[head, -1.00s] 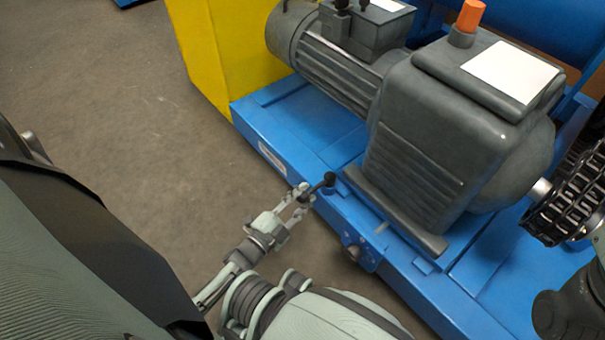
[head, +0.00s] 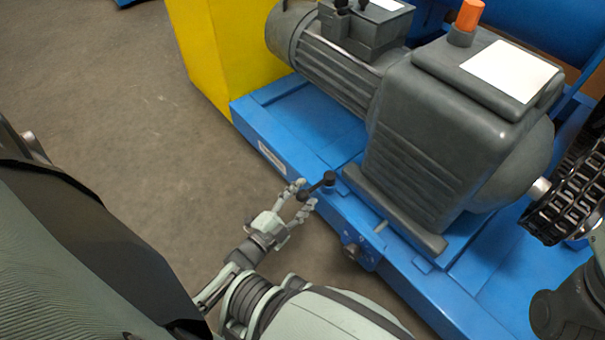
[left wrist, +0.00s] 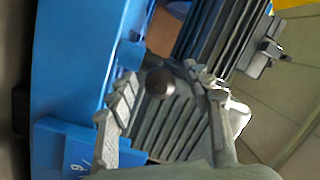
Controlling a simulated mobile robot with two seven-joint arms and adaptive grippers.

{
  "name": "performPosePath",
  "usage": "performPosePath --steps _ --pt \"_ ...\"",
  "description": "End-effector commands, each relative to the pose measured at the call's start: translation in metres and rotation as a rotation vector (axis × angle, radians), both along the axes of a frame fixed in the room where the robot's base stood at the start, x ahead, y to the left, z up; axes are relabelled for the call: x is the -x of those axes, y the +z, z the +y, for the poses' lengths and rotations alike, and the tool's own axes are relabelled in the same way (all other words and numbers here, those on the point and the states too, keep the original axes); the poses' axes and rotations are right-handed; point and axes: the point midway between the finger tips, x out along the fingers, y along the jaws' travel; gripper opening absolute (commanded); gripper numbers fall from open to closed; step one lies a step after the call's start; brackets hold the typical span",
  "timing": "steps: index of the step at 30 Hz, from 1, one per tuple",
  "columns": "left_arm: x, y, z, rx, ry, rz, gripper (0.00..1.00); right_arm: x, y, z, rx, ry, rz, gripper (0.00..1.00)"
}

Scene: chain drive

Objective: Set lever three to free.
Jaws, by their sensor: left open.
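A small dark lever (head: 321,184) with a rounded end stands at the near edge of the blue base frame, beside the grey gearbox housing. Its number cannot be read here. My left gripper (head: 305,195) is open, with its fingers on either side of the lever's near end in the head view. In the left wrist view the dark round knob (left wrist: 160,82) shows between the spread fingers of the left gripper (left wrist: 170,84). I cannot tell whether a finger touches it. My right gripper is not in view.
The blue base frame (head: 410,277) carries the grey gearbox (head: 420,150) and a ribbed motor (head: 335,72). A bracket (head: 359,252) sits on its near side. A chain (head: 565,200) is at the right, a yellow block (head: 215,50) behind. Bare floor (head: 130,110) lies left.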

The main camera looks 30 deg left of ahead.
Motion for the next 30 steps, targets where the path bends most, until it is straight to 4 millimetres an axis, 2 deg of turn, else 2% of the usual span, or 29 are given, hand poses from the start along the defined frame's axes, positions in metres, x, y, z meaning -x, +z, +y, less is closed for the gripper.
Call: performPosePath --steps 5,12,18,22,30 --pt "0.001 0.017 0.0 -0.002 -0.001 -0.002 0.51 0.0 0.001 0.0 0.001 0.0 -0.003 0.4" --pt "0.001 0.062 0.0 -0.002 -0.002 -0.004 0.51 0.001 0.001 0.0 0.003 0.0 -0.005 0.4" --pt "0.001 0.09 0.0 -0.002 -0.001 -0.001 0.51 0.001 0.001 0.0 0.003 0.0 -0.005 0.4" --pt "0.001 0.098 0.0 0.001 0.0 0.0 0.51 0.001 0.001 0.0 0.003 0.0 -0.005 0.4" --pt "0.001 0.099 0.0 0.001 -0.001 0.001 0.51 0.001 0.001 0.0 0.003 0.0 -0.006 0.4"
